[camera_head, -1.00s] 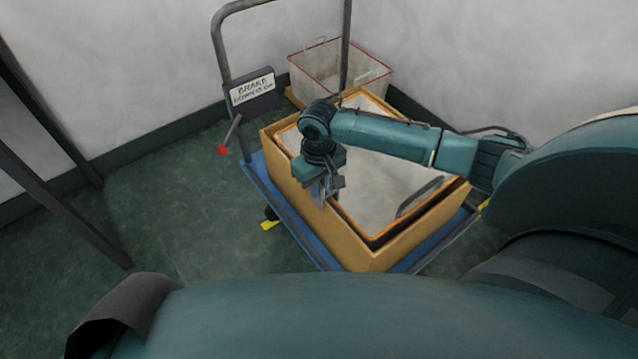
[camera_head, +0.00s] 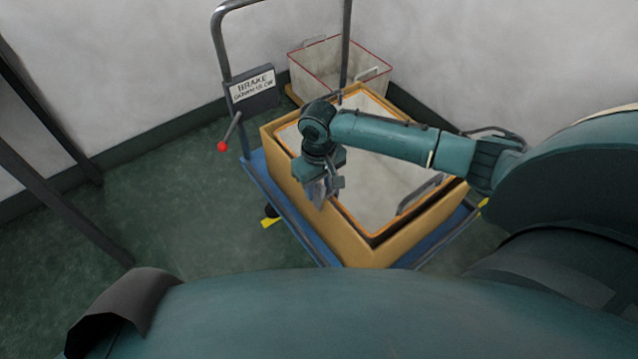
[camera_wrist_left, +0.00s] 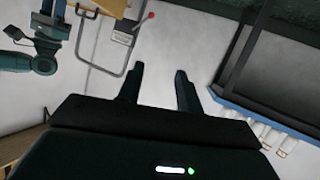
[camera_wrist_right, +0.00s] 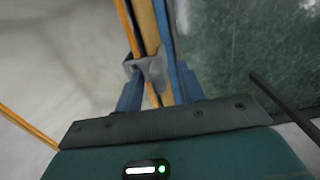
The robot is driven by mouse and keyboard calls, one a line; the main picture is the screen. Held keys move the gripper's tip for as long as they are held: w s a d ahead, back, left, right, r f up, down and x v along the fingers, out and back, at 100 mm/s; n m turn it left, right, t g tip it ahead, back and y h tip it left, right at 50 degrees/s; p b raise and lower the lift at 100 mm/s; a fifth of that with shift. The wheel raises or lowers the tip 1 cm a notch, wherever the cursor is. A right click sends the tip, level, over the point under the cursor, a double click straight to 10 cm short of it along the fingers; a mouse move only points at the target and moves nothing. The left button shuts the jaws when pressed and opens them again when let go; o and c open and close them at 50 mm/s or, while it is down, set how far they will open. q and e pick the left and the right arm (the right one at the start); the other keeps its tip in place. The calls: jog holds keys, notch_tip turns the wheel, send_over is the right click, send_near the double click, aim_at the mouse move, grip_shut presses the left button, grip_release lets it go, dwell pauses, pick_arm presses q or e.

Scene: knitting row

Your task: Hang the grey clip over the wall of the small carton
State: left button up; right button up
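The small carton (camera_head: 362,245) is a tan box on the trolley, with an orange-rimmed white liner inside. The grey clip (camera_wrist_right: 150,68) is at the top of its wall in the right wrist view and seems to straddle it; how far down it sits is hidden. My right gripper (camera_wrist_right: 158,72) is at the clip, with its fingers apart on either side; contact between them is not clear. In the head view my right gripper (camera_head: 322,190) is at the carton's left wall. My left gripper (camera_wrist_left: 158,78) is open and empty, away from the carton.
The blue trolley (camera_head: 290,225) has a tall grey handle with a brake sign (camera_head: 252,87) and a red-knobbed lever (camera_head: 222,146). A red-rimmed white bin (camera_head: 325,68) stands behind the carton. Dark posts stand at the left. The green floor between is clear.

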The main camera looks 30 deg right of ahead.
jog(key=shift+r, duration=0.15)
notch_tip(320, 180, up, 13)
jog(key=p, duration=0.2)
jog(key=shift+p, duration=0.35)
